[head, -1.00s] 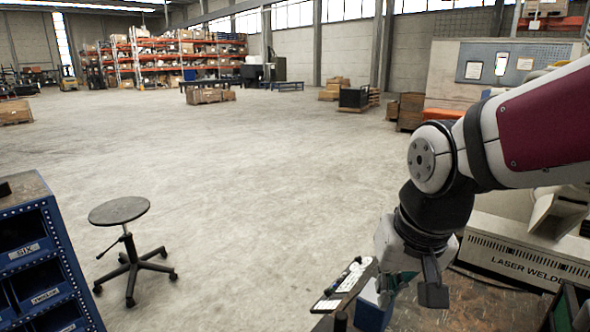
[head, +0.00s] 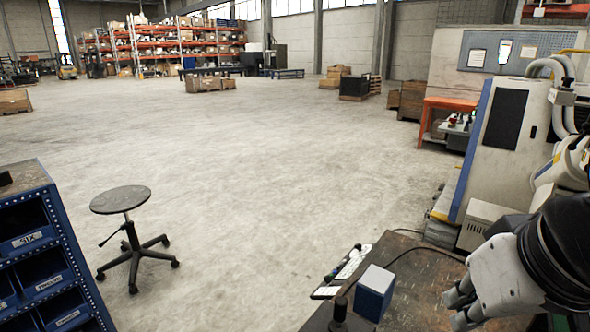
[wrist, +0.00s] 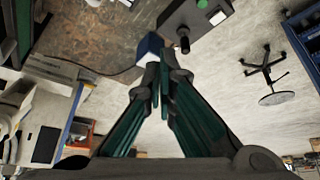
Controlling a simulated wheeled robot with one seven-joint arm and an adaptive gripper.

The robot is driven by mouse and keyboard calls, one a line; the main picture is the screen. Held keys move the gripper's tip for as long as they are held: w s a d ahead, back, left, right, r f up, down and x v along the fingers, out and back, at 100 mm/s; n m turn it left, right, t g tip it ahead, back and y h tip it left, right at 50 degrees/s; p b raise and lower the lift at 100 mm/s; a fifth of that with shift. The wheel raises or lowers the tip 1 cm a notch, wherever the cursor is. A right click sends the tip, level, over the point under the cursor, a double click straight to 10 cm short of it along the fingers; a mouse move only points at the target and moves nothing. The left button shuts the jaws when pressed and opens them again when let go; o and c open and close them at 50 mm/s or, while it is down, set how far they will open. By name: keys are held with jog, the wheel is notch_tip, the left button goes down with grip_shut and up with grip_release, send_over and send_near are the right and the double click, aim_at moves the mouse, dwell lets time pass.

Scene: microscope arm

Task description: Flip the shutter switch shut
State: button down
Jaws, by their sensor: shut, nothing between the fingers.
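In the wrist view a grey box (wrist: 203,14) carries a green button (wrist: 202,4) and a short black lever or knob (wrist: 184,38). This may be the shutter switch; I cannot tell its position. In the head view a similar black knob (head: 339,309) stands at the bottom edge, its base cut off. My gripper (wrist: 160,85) is shut and empty, with its fingertips appearing near a blue-and-white block (wrist: 149,47) and to the left of the black knob. I cannot tell whether they touch the block.
The blue-and-white block also shows on the worn brown bench (head: 415,273) in the head view. A white keyboard-like item (head: 352,262) and a dark cable lie near it. A white machine (head: 507,140) stands behind the bench. A stool (head: 121,200) stands on open floor.

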jog(key=w+a+f+n+g+b, duration=0.4)
jog(key=w+a+f+n, duration=0.6)
jog(key=w+a+f, duration=0.6)
jog(key=a+f+g, duration=0.1)
jog(key=a+f, duration=0.1)
jog(key=a, duration=0.2)
jog(key=shift+w+f+b, duration=0.15)
jog(key=shift+f+b, duration=0.2)
jog(key=shift+f, duration=0.05)
jog(key=shift+f, duration=0.1)
notch_tip(320, 180, down, 14)
jog(key=shift+r, duration=0.1)
